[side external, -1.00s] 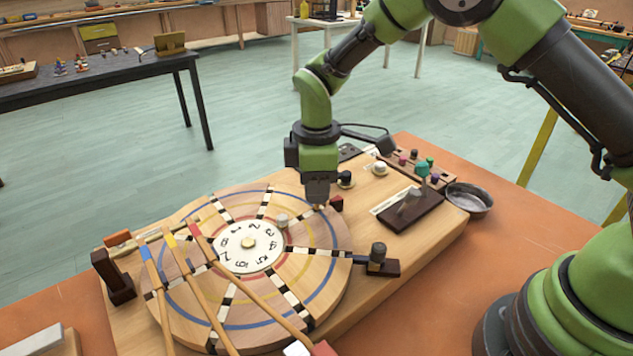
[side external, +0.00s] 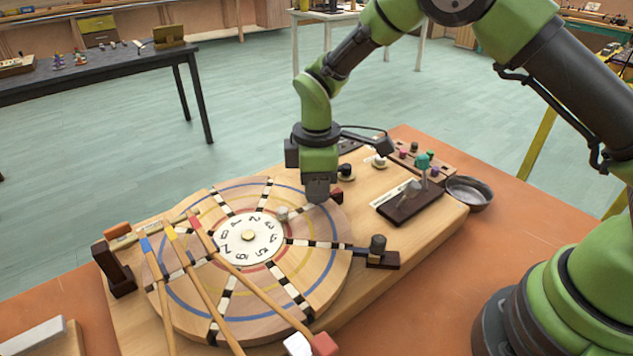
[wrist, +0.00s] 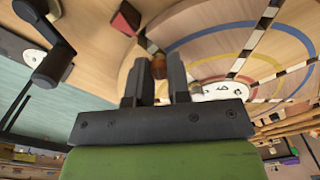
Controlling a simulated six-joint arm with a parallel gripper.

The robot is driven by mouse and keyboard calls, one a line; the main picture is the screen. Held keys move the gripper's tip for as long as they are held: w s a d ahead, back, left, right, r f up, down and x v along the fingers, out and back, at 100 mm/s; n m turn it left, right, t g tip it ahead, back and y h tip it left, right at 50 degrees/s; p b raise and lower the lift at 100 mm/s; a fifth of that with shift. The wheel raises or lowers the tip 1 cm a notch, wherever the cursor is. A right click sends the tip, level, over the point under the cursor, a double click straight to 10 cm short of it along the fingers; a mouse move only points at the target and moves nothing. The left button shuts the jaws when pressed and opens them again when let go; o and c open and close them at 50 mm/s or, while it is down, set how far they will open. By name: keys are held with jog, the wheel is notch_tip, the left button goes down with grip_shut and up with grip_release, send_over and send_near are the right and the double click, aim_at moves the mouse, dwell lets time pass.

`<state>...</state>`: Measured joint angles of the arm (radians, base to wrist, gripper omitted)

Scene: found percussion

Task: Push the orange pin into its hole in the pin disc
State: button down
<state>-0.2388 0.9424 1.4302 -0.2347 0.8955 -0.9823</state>
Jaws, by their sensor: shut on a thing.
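The pin disc (side external: 300,275) is a round wooden wheel with coloured rings, black-and-white spokes and a numbered white centre; part of it shows in the wrist view (wrist: 205,45). My gripper (side external: 318,198) is down at the disc's far edge, at the outer end of a spoke. In the wrist view my gripper (wrist: 159,66) is shut on the orange pin (wrist: 160,68), of which a small part shows between the fingers. The pin is hidden in the side view. Its lower end and the hole are hidden, so I cannot tell how deep it sits.
A grey pin (side external: 282,213) stands in the disc near my gripper. A dark red block (side external: 337,196) is close beside the fingers. Several mallets (side external: 225,262) lie across the disc's left part. A dark stand (side external: 410,202) and a metal bowl (side external: 468,193) are to the right.

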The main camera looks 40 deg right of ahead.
jog(key=shift+f, duration=0.25)
dwell(0.4)
jog(key=c, duration=1)
grip_release()
